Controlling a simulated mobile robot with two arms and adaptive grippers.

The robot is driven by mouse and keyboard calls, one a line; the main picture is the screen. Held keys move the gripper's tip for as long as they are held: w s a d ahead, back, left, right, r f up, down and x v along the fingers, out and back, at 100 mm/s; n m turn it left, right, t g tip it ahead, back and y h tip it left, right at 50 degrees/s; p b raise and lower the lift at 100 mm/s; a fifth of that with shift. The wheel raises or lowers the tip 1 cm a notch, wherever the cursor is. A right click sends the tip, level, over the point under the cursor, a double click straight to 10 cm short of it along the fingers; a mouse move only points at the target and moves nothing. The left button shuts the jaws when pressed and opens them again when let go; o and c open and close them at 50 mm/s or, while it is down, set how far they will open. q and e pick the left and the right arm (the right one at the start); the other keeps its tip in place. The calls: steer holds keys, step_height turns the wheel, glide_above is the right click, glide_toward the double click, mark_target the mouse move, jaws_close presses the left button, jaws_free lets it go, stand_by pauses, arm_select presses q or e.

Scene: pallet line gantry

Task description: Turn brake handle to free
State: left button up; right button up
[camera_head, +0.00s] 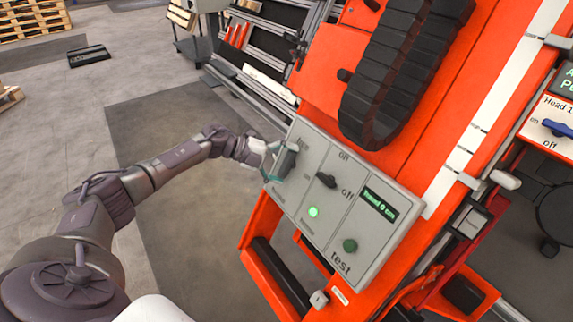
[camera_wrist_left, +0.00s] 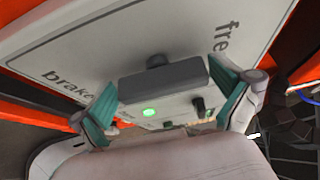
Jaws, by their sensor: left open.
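The brake handle (camera_head: 287,160) is a dark grey bar on the left section of a tilted grey control panel (camera_head: 330,232). In the left wrist view the handle (camera_wrist_left: 160,82) lies crosswise with a round dark hub behind it. The word "brake" is at its left and "fre…" at its upper right, partly cut off. My left gripper (camera_head: 271,163) is at the handle. In the wrist view its teal fingers (camera_wrist_left: 165,92) are open, one near each end of the handle; I cannot tell whether they touch it. My right gripper is not in view.
The panel also carries a black on/off switch (camera_head: 327,180), a lit green lamp (camera_head: 313,212), a green test button (camera_head: 350,245) and a display (camera_head: 379,204). The orange machine with a black cable chain (camera_head: 400,75) rises behind. Open floor (camera_head: 190,225) lies left.

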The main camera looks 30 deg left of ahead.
arm_select(q)
steer(key=v, duration=1.2)
stand_by(0.3)
